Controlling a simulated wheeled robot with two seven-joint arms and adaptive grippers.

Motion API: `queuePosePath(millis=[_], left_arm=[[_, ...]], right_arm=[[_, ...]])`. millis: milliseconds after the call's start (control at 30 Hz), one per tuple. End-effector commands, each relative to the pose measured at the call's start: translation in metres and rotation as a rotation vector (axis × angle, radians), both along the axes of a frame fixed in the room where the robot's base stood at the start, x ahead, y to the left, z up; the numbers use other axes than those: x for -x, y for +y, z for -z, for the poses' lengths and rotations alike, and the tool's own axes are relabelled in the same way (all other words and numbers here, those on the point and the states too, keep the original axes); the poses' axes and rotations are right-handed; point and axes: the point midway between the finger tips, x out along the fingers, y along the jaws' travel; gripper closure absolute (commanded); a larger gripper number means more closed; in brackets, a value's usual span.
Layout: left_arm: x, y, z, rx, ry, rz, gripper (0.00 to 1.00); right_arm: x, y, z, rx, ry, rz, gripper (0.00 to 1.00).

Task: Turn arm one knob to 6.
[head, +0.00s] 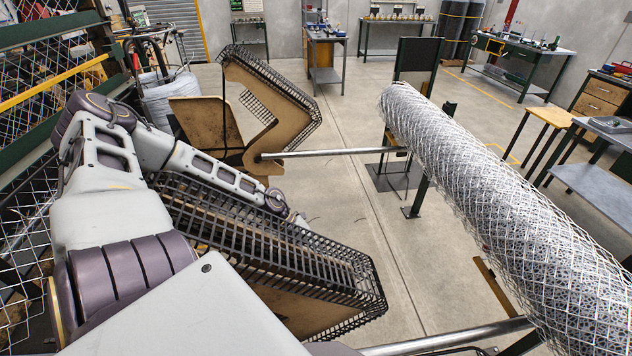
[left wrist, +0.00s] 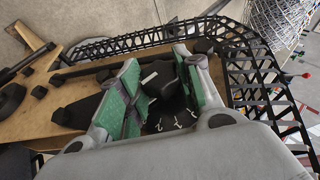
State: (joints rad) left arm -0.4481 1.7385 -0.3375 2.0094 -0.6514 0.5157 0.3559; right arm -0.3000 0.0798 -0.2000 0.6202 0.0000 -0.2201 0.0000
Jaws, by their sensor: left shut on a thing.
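In the left wrist view my left gripper (left wrist: 156,72) has its two green-padded fingers on either side of a black knob (left wrist: 166,80) and is shut on it. A white pointer mark shows on the knob. Small white marks (left wrist: 181,119) show on the black dial plate below it, too small to read. The knob sits on a tan panel (left wrist: 42,122) edged by black mesh. In the head view my left arm reaches over the near mesh-guarded machine arm (head: 270,240), and the gripper itself is hidden there. My right gripper is not in view.
A black mesh guard (left wrist: 245,62) curves closely around the panel and my gripper. A big wire-mesh roll (head: 490,190) stands at the right, with a steel bar (head: 335,151) to its left. A green-framed fence (head: 45,80) is at the left. Open floor (head: 345,235) lies between.

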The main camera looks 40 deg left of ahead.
Motion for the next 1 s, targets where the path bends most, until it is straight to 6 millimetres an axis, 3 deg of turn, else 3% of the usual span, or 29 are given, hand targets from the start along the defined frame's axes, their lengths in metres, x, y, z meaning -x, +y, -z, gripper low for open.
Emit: queuePosePath(millis=[400, 433, 567, 1000], left_arm=[[-0.0004, 0.0000, -0.0008, 0.003, -0.003, 0.001, 0.89], [-0.0004, 0.0000, -0.0008, 0.003, -0.003, 0.001, 0.63], [-0.0005, 0.0001, -0.0006, 0.002, -0.002, 0.000, 0.46], [-0.0003, 0.0005, -0.0007, 0.002, -0.003, 0.001, 0.45]], right_arm=[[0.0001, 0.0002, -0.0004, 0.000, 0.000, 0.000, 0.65], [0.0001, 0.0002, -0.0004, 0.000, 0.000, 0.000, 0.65], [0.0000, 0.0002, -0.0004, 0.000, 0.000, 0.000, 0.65], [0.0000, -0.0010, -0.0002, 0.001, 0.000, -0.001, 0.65]])
